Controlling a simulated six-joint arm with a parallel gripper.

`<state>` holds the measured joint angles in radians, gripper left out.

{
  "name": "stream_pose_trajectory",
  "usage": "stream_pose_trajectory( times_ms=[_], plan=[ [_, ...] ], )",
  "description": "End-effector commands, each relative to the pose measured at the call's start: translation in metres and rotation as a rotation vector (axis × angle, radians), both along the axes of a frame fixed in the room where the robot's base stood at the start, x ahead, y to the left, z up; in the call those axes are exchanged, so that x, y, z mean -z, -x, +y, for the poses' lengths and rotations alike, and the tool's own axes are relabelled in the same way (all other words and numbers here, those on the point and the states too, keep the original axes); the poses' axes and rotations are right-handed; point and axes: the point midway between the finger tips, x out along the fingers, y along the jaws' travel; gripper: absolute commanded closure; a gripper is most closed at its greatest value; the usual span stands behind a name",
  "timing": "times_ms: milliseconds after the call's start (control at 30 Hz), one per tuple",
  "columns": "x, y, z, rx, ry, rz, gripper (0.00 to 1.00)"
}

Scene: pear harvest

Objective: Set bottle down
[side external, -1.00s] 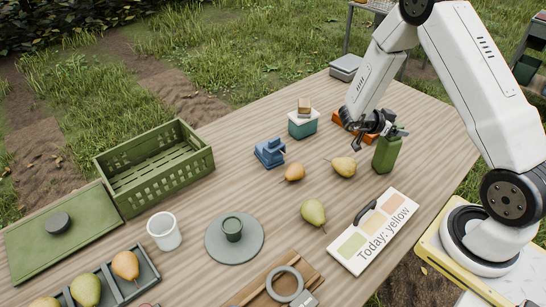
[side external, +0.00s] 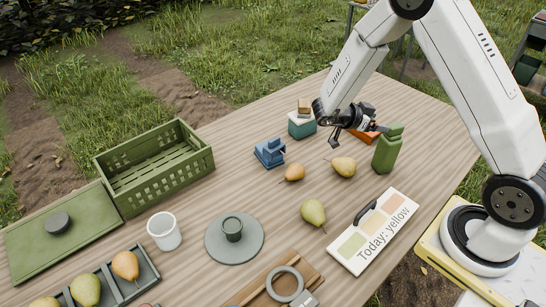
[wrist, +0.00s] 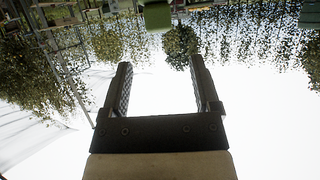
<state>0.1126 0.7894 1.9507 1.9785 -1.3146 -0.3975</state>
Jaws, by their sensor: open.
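The green bottle (side external: 387,152) stands upright on the wooden table (side external: 440,125) at its right part, near the front right edge. My gripper (side external: 357,127) is to the left of the bottle, apart from it and above the table. In the wrist view my gripper (wrist: 161,68) is open, with nothing between its fingers. A green shape at the top edge of the wrist view may be the bottle, but it is cut off.
An orange object (side external: 362,136) lies behind my gripper. A yellow pear (side external: 343,167), an orange pear (side external: 294,172) and a green pear (side external: 313,212) lie nearby. A blue object (side external: 269,153), teal box (side external: 301,125) and sign board (side external: 373,230) are also around.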

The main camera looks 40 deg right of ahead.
Motion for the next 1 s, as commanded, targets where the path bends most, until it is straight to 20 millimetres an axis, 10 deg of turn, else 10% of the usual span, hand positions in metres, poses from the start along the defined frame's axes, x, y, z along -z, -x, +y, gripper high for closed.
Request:
stream_pose_trajectory(
  times_ms=[1000],
  plan=[
    [-0.014, -0.013, 0.029, -0.007, -0.001, -0.004, 0.21]
  ],
)
